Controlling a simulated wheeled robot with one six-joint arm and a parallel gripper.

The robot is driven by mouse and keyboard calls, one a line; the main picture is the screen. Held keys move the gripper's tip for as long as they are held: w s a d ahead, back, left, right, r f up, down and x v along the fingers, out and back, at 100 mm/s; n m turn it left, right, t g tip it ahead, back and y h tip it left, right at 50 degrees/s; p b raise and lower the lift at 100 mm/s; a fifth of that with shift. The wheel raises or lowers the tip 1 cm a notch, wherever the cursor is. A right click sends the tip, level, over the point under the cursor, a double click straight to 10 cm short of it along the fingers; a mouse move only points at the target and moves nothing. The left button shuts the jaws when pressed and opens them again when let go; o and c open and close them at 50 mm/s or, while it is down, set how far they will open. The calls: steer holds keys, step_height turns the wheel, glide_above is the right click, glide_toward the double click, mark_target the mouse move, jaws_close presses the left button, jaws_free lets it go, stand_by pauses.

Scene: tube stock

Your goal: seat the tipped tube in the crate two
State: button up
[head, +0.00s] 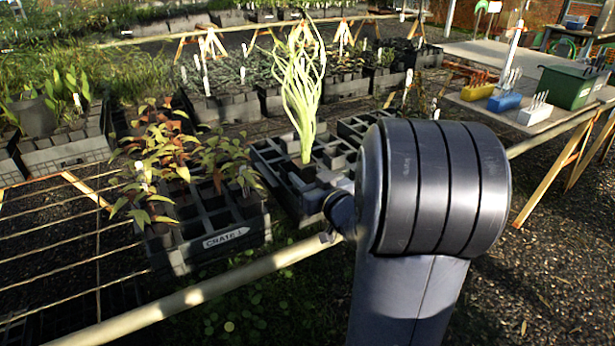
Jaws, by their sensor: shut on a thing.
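The tube (304,172) is a small dark pot with a tall, pale green, strappy plant (305,80) standing up from it. My gripper (322,182) is shut on this tube, low at the pot. The tube looks about upright over a dark celled crate (262,158) in the middle. This crate's label is hidden, but it stands just right of the one marked Crate 1. My arm covers its front and right part. I cannot tell whether the tube's base is above a cell or inside one.
Crate 1 (222,237), with reddish-leaved plants, stands close on the left. A pale rail (200,292) runs along the bench front. Planted crates (225,107) line the back. A side table at right holds a green bin (566,88) and blue and white holders.

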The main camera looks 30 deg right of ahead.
steer(key=shift+f, duration=0.4)
steer(key=o, duration=1.1)
steer(key=shift+o, duration=0.2)
steer(key=s+p, duration=0.1)
steer(key=s, duration=0.9)
steer(key=shift+s+d+r, duration=0.15)
steer(key=shift+s+r, duration=0.15)
steer(key=shift+s, duration=0.1)
steer(key=shift+w, duration=0.1)
